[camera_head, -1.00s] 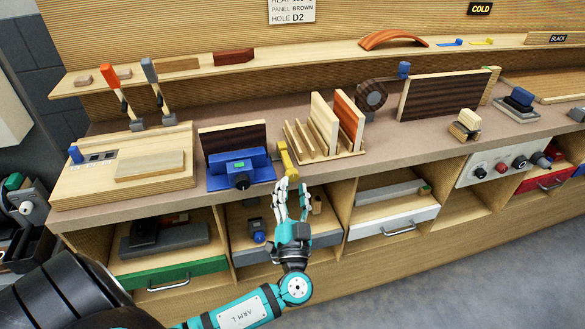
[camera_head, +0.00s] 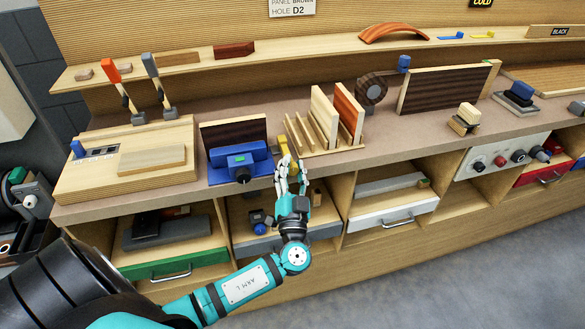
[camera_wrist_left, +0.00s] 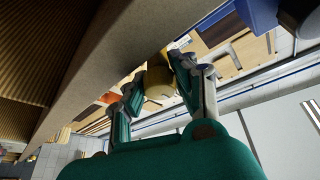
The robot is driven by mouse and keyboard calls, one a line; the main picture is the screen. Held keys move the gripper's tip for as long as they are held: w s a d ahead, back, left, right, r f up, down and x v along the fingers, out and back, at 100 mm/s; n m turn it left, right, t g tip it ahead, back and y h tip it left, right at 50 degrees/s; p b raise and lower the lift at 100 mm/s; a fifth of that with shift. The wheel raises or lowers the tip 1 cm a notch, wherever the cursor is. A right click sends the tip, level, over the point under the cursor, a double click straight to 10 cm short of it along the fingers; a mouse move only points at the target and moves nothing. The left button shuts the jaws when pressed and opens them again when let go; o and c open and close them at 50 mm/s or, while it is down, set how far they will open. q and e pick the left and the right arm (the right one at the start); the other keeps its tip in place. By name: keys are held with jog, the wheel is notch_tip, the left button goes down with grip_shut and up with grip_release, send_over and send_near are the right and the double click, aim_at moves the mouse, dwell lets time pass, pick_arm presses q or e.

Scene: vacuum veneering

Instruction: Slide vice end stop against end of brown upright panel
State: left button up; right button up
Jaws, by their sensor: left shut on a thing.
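The brown upright panel (camera_head: 234,133) stands on edge behind the jaw of the blue vice (camera_head: 240,163) on the bench, left of centre. The yellow end stop (camera_head: 283,146) is just right of the vice. In the head view a small gap shows between the stop and the panel's right end; contact cannot be made out. My left gripper (camera_head: 289,165) is shut on the yellow end stop, its fingers reaching up from the bench's front edge. In the left wrist view the stop (camera_wrist_left: 157,86) sits between the fingers, and part of the blue vice (camera_wrist_left: 258,12) shows. My right gripper is not in view.
A wooden rack (camera_head: 330,148) with upright panels stands close right of my left gripper. A wooden board station (camera_head: 80,178) lies left of the vice. Below are open compartments and drawers, one with a green front (camera_head: 182,268). Bench surface farther right is partly clear (camera_head: 410,133).

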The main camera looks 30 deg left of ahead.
pick_arm(q)
jog(key=shift+s+a+b, duration=0.9)
jog(key=shift+s, duration=0.15)
jog(key=o, duration=0.4)
jog(key=v, duration=1.2)
